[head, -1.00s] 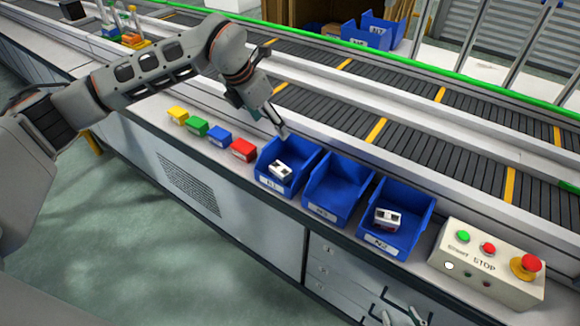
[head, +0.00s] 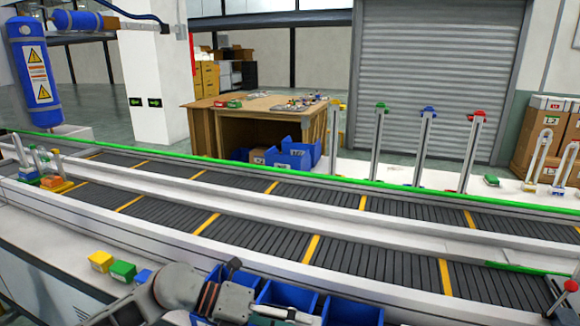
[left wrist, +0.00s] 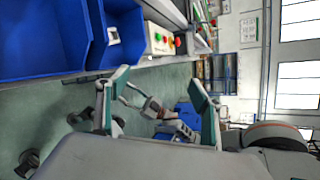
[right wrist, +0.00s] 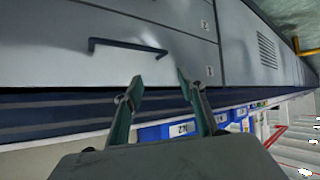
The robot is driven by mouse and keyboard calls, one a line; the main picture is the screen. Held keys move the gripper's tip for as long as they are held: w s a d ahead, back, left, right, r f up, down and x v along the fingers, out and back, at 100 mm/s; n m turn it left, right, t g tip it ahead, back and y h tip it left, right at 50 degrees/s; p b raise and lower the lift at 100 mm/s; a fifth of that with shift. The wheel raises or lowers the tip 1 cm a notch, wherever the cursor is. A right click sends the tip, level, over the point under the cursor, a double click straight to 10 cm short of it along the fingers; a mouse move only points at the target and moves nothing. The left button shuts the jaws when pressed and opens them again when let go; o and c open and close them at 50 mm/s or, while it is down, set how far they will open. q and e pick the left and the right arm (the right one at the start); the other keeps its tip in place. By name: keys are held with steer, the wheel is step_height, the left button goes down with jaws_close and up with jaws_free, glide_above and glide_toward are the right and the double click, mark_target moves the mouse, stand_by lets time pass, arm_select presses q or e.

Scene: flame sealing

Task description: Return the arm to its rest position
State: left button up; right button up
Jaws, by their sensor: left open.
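My left arm reaches in from the bottom of the head view, low in front of the blue bins (head: 288,294). My left gripper (left wrist: 157,80) is open and empty in the left wrist view, with its two fingers wide apart. Beside it there are blue bins (left wrist: 40,45), one with a small white part (left wrist: 112,35) in it. My right gripper (right wrist: 159,77) is open and empty in the right wrist view, in front of the grey cabinet drawers (right wrist: 150,50). It does not show in the head view.
The conveyor (head: 350,265) runs across behind the bins. Yellow (head: 101,260), green (head: 123,270) and blue blocks stand left of the arm on the bench. A control box (left wrist: 158,38) shows past the bins in the left wrist view. Floor is open below it.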

arm_select(q)
step_height(320, 180, up, 3)
steer(key=s+d+n+t+h, duration=0.2)
steer(key=d+n+h, duration=0.1)
steer(key=n+h, duration=0.1)
steer(key=w+a+f+n+t+y, duration=0.2)
steer(key=a+f+n+t+y, duration=0.15)
steer(key=a+n+t, duration=0.55)
steer(key=w+a+f+n+t+y, duration=0.25)
steer(key=f+n+t, duration=0.25)
steer(key=n, duration=0.8)
steer(key=s+a+f+n+g+y, duration=0.2)
steer(key=s+a+f+n+y, duration=0.2)
steer(key=s+f, duration=0.4)
steer(key=s+a+f+n+g+y, duration=0.3)
steer(key=s+a+f+n, duration=0.4)
steer(key=f, duration=0.8)
steer(key=shift+s+a+y, duration=0.75)
steer(key=shift+a+y, duration=0.05)
steer(key=shift+a, duration=0.25)
